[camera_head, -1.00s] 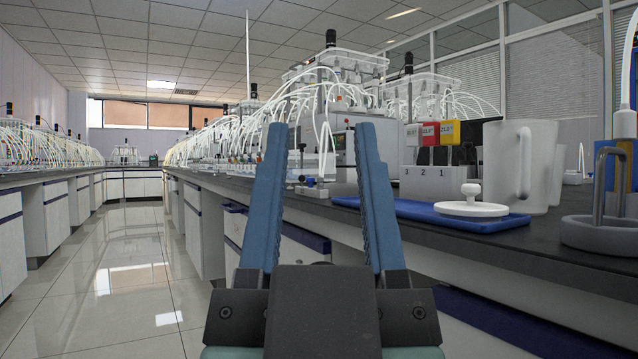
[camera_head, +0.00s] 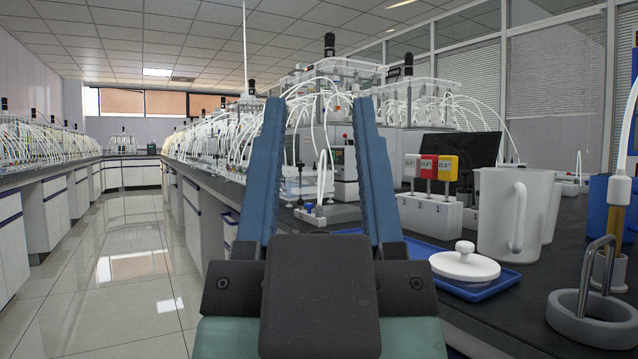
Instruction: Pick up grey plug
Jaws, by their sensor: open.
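A rack (camera_head: 431,213) with numbers on its front stands on the bench right of my gripper. Three plugs with flat heads stand upright in it. The leftmost head is pale grey-white, and I take it as the grey plug (camera_head: 411,167). The red plug (camera_head: 428,167) is in the middle and the yellow plug (camera_head: 447,168) on the right. My gripper (camera_head: 318,105) is open and empty, its two blue fingers pointing forward. It is left of the rack and apart from the plugs.
A blue tray (camera_head: 508,280) holds a white lid with a knob (camera_head: 465,264). A white jug (camera_head: 515,215) stands behind it. A grey ring stand (camera_head: 597,320) is at the right. Reactors with white tubes (camera_head: 325,110) fill the bench behind. The floor aisle at left is clear.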

